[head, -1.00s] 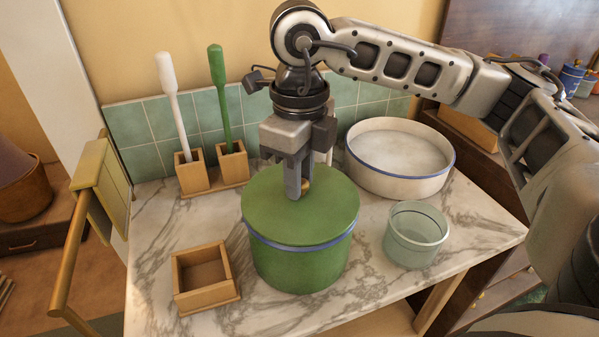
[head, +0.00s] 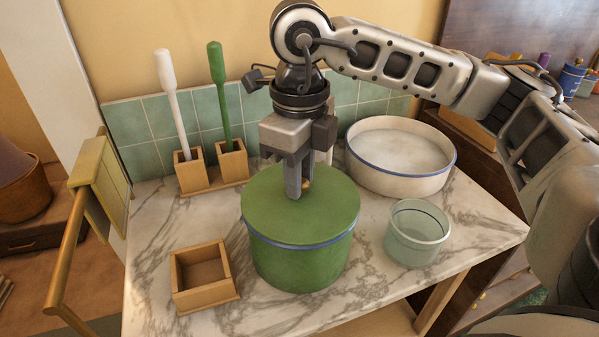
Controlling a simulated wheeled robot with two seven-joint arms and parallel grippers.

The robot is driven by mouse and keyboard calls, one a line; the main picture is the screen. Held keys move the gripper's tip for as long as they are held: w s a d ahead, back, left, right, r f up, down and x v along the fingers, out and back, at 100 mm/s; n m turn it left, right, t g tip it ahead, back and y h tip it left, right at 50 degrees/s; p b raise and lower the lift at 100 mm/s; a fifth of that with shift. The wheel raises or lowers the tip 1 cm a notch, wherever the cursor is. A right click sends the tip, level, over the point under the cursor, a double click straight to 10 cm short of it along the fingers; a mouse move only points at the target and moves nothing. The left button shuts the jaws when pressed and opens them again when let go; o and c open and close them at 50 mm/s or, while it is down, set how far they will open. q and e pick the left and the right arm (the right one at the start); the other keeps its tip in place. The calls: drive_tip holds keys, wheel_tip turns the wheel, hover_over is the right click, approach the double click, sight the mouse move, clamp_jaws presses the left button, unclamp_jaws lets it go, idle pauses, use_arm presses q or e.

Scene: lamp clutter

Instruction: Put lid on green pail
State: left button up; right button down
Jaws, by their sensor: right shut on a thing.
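The green pail (head: 300,268) stands upright on the marble counter, in the middle of the head view. The flat green lid (head: 275,215) lies level over the pail's mouth, and its blue-grey edge band runs around the top of the pail. My right gripper (head: 298,188) points straight down at the lid's middle and is shut on the lid's small knob (head: 307,184), which shows only partly beside the fingers. I cannot tell whether a thin gap is left between lid and pail. My left gripper is not in view.
A white basin (head: 400,180) stands behind to the right, and a glass bowl (head: 417,240) stands right of the pail. A small wooden box (head: 203,277) is at front left. White and green brushes (head: 219,85) stand in wooden holders at the back. The marble counter (head: 150,240) is bare at left.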

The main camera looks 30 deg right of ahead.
drive_tip(key=c, duration=0.7)
unclamp_jaws()
drive_tip(key=shift+c, duration=0.2)
drive_tip(key=shift+r+p, duration=2.4)
drive_tip(key=shift+r, duration=1.15)
drive_tip(key=shift+c, duration=0.4)
